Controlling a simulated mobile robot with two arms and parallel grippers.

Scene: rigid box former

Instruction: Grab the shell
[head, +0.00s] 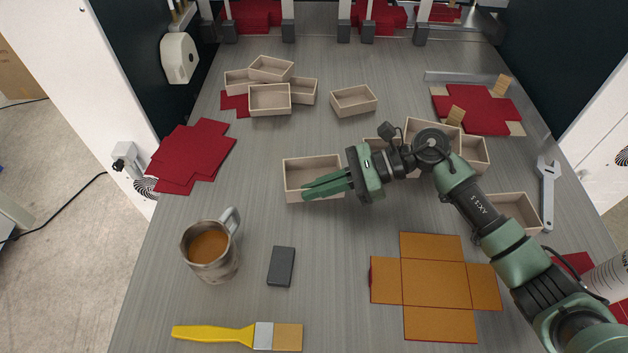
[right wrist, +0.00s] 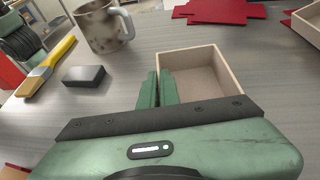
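The shell is a beige open-topped box (head: 299,164) near the middle of the table. It also shows in the right wrist view (right wrist: 228,66). My right gripper (head: 306,191) reaches in from the right over the box's near side. In the right wrist view its two green fingers (right wrist: 158,75) are close together, one on each side of the box's wall, and look shut on it. The fingers hide part of that wall. The box looks level and at table height. My left gripper is in neither view.
Other beige boxes stand at the back (head: 270,99), alone (head: 353,101) and under my right arm (head: 472,150). A metal mug (head: 210,258), a dark block (head: 281,266), a yellow brush (head: 215,334), an orange flat blank (head: 437,284) and a wrench (head: 547,195) lie around.

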